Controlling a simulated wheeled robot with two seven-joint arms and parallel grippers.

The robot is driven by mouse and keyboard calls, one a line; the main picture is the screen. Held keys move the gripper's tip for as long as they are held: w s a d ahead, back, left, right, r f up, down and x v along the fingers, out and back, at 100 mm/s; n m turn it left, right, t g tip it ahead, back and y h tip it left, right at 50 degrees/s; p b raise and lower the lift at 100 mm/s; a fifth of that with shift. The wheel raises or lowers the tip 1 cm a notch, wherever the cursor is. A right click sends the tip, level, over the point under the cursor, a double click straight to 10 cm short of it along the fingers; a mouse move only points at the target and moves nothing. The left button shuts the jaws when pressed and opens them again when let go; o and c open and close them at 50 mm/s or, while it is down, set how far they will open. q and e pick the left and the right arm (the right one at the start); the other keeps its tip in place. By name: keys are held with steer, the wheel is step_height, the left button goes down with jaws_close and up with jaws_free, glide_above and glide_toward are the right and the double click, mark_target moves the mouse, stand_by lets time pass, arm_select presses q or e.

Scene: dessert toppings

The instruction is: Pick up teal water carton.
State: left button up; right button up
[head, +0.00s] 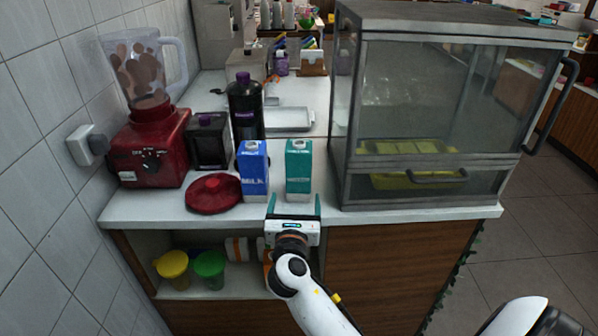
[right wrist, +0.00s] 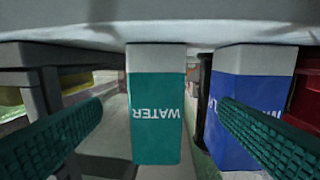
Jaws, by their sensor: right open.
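The teal water carton (head: 299,172) stands upright on the white counter, just right of a blue carton (head: 253,171). In the right wrist view the teal carton (right wrist: 157,110) appears upside down, with "WATER" on its face, between my two fingers. My right gripper (head: 294,204) is open and empty at the counter's front edge, just in front of the teal carton. In the right wrist view, one finger of my right gripper (right wrist: 161,103) overlaps the blue carton (right wrist: 245,105); contact cannot be told. My left gripper is out of view.
A glass display case (head: 450,100) stands close on the right. A red blender (head: 150,145), a red lid (head: 213,194), a black box (head: 209,142) and a dark bottle (head: 245,108) stand to the left. Yellow (head: 172,265) and green (head: 210,268) cups sit on the shelf below.

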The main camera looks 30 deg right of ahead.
mark_target(299, 174)
steer(key=x, duration=1.1)
steer(key=shift+d+f, duration=0.2)
steer(key=shift+d, duration=0.05)
steer(key=shift+r, duration=0.1)
steer(key=c, duration=1.3)
